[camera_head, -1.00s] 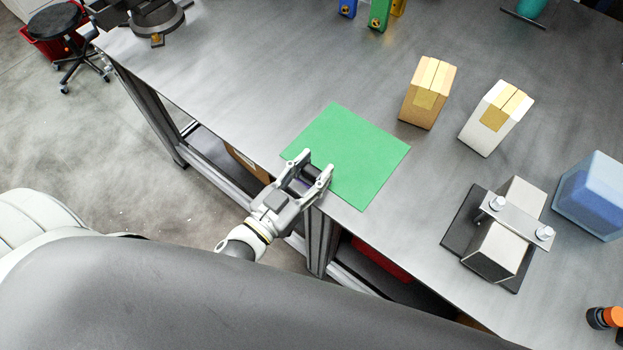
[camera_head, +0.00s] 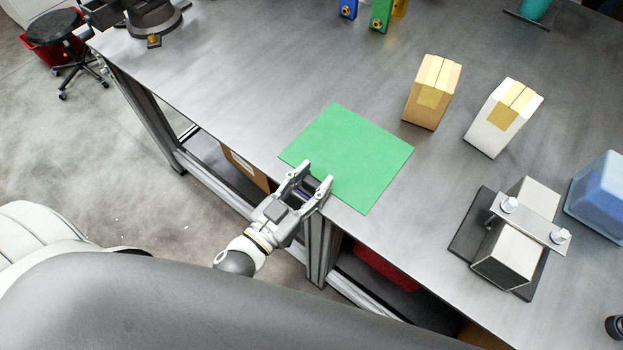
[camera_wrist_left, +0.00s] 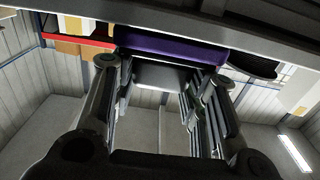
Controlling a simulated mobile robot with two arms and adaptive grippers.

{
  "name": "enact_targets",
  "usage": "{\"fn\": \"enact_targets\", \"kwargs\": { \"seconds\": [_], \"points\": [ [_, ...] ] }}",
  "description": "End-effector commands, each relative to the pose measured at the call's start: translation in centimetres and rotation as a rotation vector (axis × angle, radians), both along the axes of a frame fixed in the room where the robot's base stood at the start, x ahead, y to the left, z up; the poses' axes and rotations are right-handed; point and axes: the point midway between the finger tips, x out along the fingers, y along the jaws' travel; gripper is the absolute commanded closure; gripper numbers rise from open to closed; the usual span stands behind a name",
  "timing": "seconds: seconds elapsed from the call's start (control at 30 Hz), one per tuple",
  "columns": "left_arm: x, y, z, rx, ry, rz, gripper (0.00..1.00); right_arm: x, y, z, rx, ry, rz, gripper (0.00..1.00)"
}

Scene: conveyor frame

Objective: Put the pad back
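A flat green pad (camera_head: 350,155) lies on the grey metal table, its near corner close to the table's front edge. My left gripper (camera_head: 316,176) is at that edge with its two fingers spread; their tips are beside the pad's near side in the head view. Contact with the pad cannot be judged. Its fingers also frame the left wrist view (camera_wrist_left: 165,72). A purple strip (camera_wrist_left: 170,43) shows between and beyond them there; I cannot tell what it belongs to. The green pad is not recognisable in the wrist view. My right gripper is not in view.
A brown box (camera_head: 432,92) and a white box (camera_head: 503,118) stand right of the pad. A clamped metal block (camera_head: 505,255) and a blue container (camera_head: 600,195) are further right. Blue and green items (camera_head: 380,14) stand at the back. The table left of the pad is clear.

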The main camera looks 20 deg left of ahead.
Motion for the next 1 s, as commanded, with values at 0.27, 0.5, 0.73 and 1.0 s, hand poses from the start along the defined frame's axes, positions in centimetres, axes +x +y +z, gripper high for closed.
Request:
{"fn": "enact_targets", "kwargs": {
  "seconds": [0.27,0.5,0.73,1.0],
  "points": [
    [0.0,0.0,0.1,0.000,-0.001,0.000,0.39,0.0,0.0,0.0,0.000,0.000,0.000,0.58],
    [0.0,0.0,0.4,0.001,-0.001,0.000,0.39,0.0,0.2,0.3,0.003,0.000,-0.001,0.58],
    [-1.6,0.5,0.7,0.001,0.002,0.000,0.39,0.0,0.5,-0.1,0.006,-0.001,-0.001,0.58],
    [-5.7,2.0,0.7,0.001,0.002,0.000,0.39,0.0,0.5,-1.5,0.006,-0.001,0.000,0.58]
  ]
}}
